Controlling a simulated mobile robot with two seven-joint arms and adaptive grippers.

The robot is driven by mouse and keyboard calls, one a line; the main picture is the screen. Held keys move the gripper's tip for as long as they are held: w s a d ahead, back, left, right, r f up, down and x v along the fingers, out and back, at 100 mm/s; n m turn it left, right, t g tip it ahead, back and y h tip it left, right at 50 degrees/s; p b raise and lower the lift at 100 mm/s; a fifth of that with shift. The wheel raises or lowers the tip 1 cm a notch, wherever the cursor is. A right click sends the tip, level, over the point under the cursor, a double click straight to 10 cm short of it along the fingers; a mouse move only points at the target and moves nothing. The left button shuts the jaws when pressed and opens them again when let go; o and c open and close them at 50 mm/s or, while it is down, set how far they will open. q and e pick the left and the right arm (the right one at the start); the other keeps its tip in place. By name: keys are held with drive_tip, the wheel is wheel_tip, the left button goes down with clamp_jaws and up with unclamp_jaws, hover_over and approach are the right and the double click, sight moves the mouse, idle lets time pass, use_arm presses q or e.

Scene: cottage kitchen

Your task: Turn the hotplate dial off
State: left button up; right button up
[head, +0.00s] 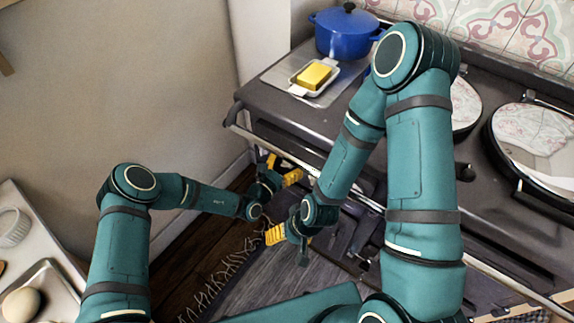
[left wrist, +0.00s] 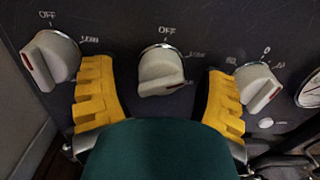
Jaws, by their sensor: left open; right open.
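Three pale dials sit on the dark stove front in the left wrist view: a left dial (left wrist: 52,58) with a red mark, a middle dial (left wrist: 161,70) and a right dial (left wrist: 257,86). OFF is printed above the left and middle dials, and a 0 above the right one. Which is the hotplate dial I cannot tell. My left gripper (head: 282,168) is open, its yellow fingers on either side of the middle dial; contact is not clear. My right gripper (head: 287,238) is open and empty, lower down before the stove.
The stove top (head: 290,118) carries a blue pot (head: 344,34) and a butter dish (head: 313,77). Round lids (head: 537,132) are at the right. A rail runs along the stove's front edge. A gauge (left wrist: 311,90) is right of the dials.

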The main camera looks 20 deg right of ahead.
use_arm(q)
drive_tip(key=shift+c, duration=0.2)
drive_tip(key=c, duration=1.2)
drive_tip(key=shift+n, duration=0.3)
drive_tip(key=n+p, duration=0.1)
drive_tip(key=n, duration=0.4)
drive_tip(key=shift+p, duration=0.35)
drive_tip(key=n, duration=0.6)
drive_tip(key=shift+s+p, duration=0.1)
drive_tip(key=shift+p, duration=0.3)
drive_tip(key=shift+n, duration=0.3)
